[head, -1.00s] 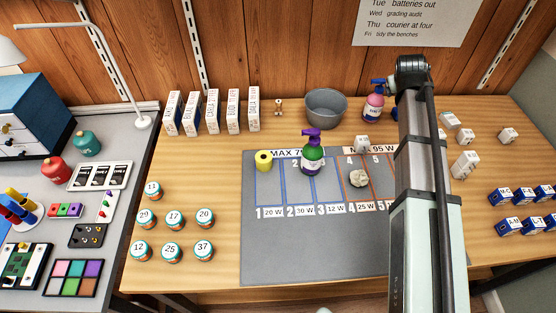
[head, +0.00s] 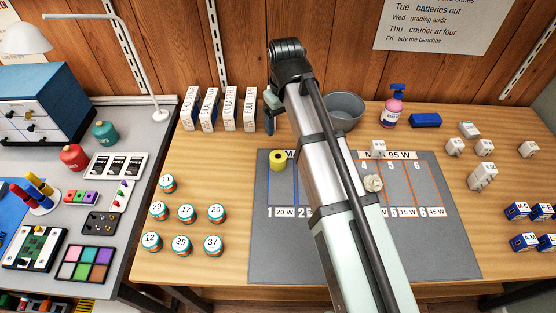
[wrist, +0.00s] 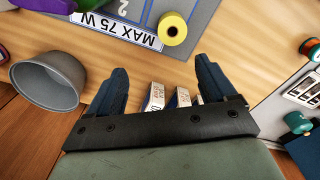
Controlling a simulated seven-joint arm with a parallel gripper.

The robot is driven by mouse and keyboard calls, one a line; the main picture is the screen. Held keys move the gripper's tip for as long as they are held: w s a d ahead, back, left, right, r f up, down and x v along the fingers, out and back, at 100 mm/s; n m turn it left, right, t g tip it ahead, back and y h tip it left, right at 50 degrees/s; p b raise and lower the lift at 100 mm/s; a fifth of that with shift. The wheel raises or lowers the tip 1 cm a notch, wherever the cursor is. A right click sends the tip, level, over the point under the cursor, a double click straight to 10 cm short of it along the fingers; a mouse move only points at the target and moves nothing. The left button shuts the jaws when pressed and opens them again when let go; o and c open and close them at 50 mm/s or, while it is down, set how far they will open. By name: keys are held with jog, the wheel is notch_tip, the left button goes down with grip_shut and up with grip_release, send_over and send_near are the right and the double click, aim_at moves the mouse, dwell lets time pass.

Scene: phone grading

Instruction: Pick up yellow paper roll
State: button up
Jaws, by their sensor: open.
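The yellow paper roll (head: 278,160) stands upright on the grey mat (head: 400,255), at the top of its lane 1. It also shows in the wrist view (wrist: 181,30), beyond my fingertips and apart from them. A dark hole shows in its middle. My gripper (wrist: 163,75) is open, with its two blue fingers spread and nothing between them. In the head view my arm reaches over the mat, and one blue finger (head: 270,103) shows near the upright boxes, behind the roll. The arm hides the middle lanes of the mat.
Several white boxes (head: 230,108) stand upright at the back, near my gripper. A grey bowl (head: 347,108) stands right of the arm, a pink bottle (head: 393,107) farther right. Numbered jars (head: 187,214) stand left of the mat.

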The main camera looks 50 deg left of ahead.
jog(key=s, duration=0.1)
send_over(278, 156)
jog(key=f, duration=0.8)
jog(key=shift+w+a+f, duration=0.15)
jog(key=shift+w+f, duration=0.05)
jog(key=shift+s+f, duration=0.2)
jog(key=shift+f, duration=2.4)
jog(key=shift+c, duration=0.3)
jog(key=c, duration=1.1)
